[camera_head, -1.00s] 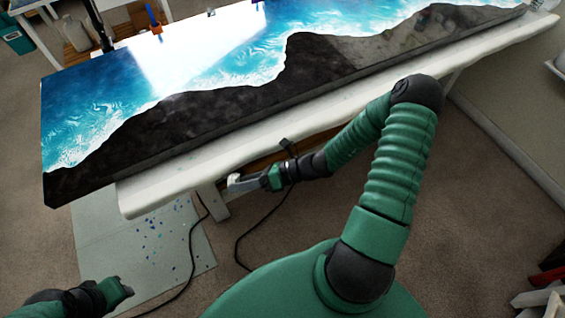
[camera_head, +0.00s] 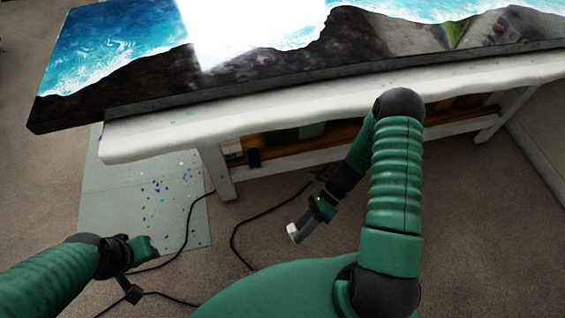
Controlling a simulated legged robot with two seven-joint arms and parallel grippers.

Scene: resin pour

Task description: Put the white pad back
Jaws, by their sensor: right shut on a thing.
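My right gripper (camera_head: 302,225) hangs in front of the table, below its edge, and points down and to the left. It is shut on a small white pad (camera_head: 293,232), of which only a pale end shows at the fingertips. My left gripper (camera_head: 150,247) is low at the left, over the lower edge of the speckled sheet. Its fingers are too small and dark to tell whether they are open or shut.
A table with a white edge (camera_head: 160,142) carries a blue and black resin slab (camera_head: 150,85). A shelf (camera_head: 290,146) with items sits under it. A grey sheet with blue specks (camera_head: 120,200) lies on the carpet. Black cables (camera_head: 236,240) run across the floor between my arms.

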